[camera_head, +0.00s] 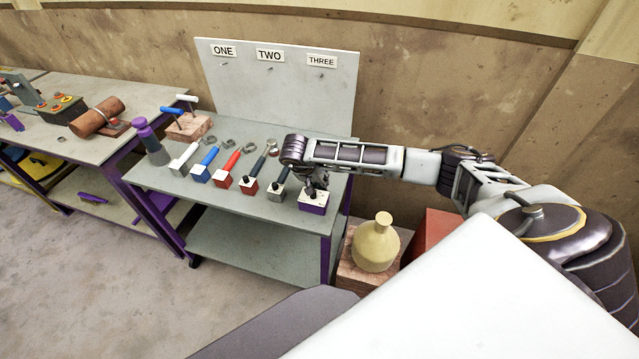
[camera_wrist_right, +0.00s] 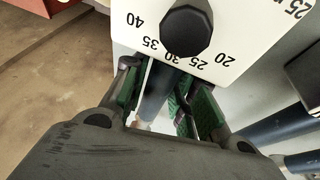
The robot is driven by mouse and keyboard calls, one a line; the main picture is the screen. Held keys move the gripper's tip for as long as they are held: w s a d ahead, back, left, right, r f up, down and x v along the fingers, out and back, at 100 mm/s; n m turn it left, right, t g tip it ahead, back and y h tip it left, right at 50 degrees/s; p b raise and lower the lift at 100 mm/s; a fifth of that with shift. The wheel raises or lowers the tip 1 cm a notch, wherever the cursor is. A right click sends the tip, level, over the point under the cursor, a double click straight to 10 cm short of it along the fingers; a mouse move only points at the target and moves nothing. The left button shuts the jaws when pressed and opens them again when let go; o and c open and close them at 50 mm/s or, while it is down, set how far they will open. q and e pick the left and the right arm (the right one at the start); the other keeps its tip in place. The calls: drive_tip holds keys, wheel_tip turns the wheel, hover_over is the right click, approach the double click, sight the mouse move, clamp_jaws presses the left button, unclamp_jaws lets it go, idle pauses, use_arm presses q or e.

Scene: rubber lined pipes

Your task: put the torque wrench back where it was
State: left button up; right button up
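A row of handled tools lies on the grey table (camera_head: 215,205), each with a coloured block at its front end. The block at the right end, white on top and purple in front (camera_head: 313,202), sits near the table's front right corner below my right gripper (camera_head: 313,182). The right wrist view shows a white dial face (camera_wrist_right: 215,48) with numbers and a black knob (camera_wrist_right: 185,32). A dark blue handle (camera_wrist_right: 158,88) runs from it between the green-padded fingers of my right gripper (camera_wrist_right: 165,100), which look apart, with a gap at the handle's left. My left gripper is out of view.
A neighbouring dark handle (camera_wrist_right: 268,130) lies close on the right in the wrist view. A board (camera_head: 278,95) labelled ONE, TWO, THREE stands behind the tools. A yellowish flask (camera_head: 376,245) stands on a box right of the table. The lower shelf (camera_head: 245,250) is bare.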

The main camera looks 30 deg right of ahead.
drive_tip(key=shift+o, duration=1.1)
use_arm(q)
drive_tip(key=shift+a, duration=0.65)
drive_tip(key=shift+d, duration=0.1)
use_arm(e)
drive_tip(key=shift+a+r, duration=0.1)
drive_tip(key=shift+r, duration=0.1)
drive_tip(key=b+v, duration=0.1)
drive_tip(key=v, duration=1)
drive_tip(key=shift+w+a+r, duration=0.15)
drive_tip(key=shift+a+r, duration=0.05)
drive_tip(key=shift+r, duration=0.05)
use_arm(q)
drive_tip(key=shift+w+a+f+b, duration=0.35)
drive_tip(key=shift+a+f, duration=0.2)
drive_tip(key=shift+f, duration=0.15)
use_arm(e)
drive_tip(key=shift+v, duration=0.85)
